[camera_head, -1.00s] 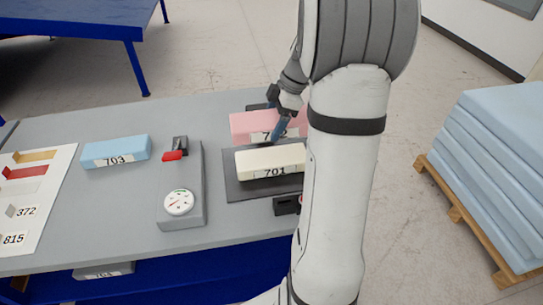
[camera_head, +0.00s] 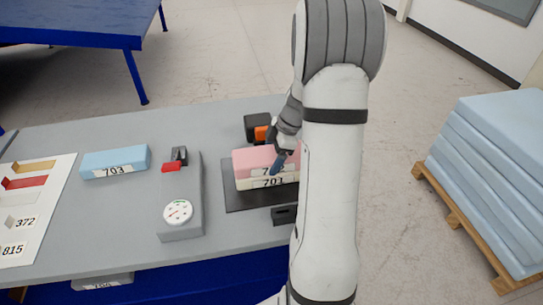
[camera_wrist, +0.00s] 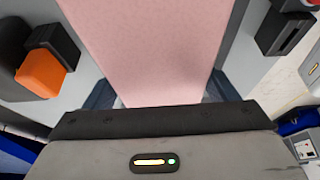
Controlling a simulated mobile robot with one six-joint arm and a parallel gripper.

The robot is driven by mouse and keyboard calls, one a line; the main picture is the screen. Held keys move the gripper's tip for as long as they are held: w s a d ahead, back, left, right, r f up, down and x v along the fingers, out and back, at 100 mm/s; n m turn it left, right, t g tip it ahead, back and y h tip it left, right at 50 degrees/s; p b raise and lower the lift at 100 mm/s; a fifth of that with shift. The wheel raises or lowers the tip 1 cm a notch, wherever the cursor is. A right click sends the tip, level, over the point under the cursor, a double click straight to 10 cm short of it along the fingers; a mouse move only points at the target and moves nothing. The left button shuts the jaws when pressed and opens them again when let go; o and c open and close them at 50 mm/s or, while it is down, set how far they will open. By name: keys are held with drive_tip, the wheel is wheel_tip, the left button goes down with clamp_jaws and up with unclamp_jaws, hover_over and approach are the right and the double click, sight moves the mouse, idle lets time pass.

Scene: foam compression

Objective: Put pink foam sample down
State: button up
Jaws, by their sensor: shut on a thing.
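The pink foam sample (camera_head: 252,160) is held in my gripper (camera_head: 278,163). In the wrist view, the pink foam sample (camera_wrist: 155,45) fills the space between the two fingers. In the head view it sits directly over the cream foam block 701 (camera_head: 246,184), covering its top. I cannot tell whether the two blocks touch. The cream block rests on a dark plate (camera_head: 232,202) on the grey table. The right ends of both blocks are hidden behind my arm.
A blue foam block 703 (camera_head: 115,162) and a grey gauge device (camera_head: 180,220) with a red lever stand to the left. A label sheet (camera_head: 30,210) lies at far left. A black block with an orange part (camera_head: 261,131) is behind the plate. A blue foam stack (camera_head: 495,170) stands right.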

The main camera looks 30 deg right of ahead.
drive_tip(key=shift+f, duration=0.35)
drive_tip(key=o, duration=0.9)
drive_tip(key=shift+r, duration=0.1)
drive_tip(key=shift+r+p, duration=0.1)
drive_tip(key=shift+p, duration=0.3)
